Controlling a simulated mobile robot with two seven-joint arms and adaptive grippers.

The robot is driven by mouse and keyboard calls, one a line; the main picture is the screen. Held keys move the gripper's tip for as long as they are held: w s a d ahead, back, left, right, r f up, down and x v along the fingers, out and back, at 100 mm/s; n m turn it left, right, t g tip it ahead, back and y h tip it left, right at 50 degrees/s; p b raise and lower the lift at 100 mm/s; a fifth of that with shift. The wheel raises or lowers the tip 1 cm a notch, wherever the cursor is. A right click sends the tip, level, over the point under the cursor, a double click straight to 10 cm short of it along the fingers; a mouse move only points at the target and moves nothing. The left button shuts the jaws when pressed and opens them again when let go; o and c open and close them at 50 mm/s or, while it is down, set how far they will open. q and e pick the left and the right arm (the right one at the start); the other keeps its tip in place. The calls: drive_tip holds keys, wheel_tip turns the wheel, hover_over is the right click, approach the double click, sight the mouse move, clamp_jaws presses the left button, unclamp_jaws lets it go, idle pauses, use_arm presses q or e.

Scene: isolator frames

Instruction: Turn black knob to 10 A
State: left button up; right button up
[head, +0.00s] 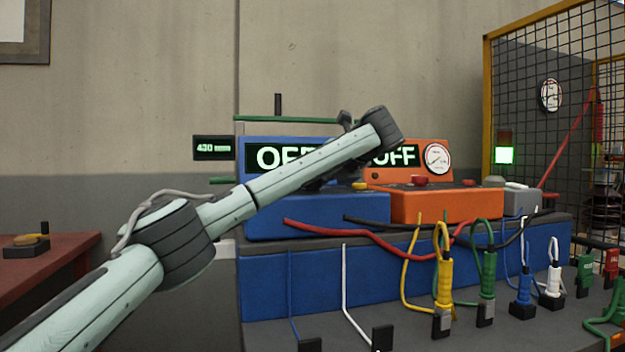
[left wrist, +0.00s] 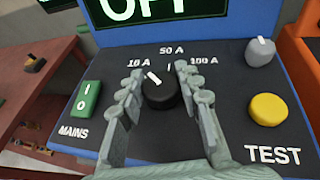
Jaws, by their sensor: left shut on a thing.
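The black knob (left wrist: 160,96) sits on the dark top panel of the blue unit (head: 262,220), in the left wrist view. Its white pointer slants up and left, toward the 10 A label (left wrist: 138,63). The 50 A label (left wrist: 171,50) is above the knob and the 100 A label (left wrist: 203,61) is to its upper right. My left gripper (left wrist: 159,75) is shut on the knob, one finger on each side. In the head view my arm hides the knob and much of the blue unit's OFF display (head: 270,158). My right gripper is in neither view.
On the panel are a green MAINS switch (left wrist: 88,101), a yellow TEST button (left wrist: 268,109) and a grey knob (left wrist: 260,51). The orange unit (head: 450,206) stands to the right. Cables and plugs (head: 443,275) hang in front. A mesh fence (head: 520,110) is far right.

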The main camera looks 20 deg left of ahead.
use_arm(q)
drive_tip(key=shift+f, duration=0.1)
drive_tip(key=o, duration=1.2)
drive_tip(key=v, duration=1.2)
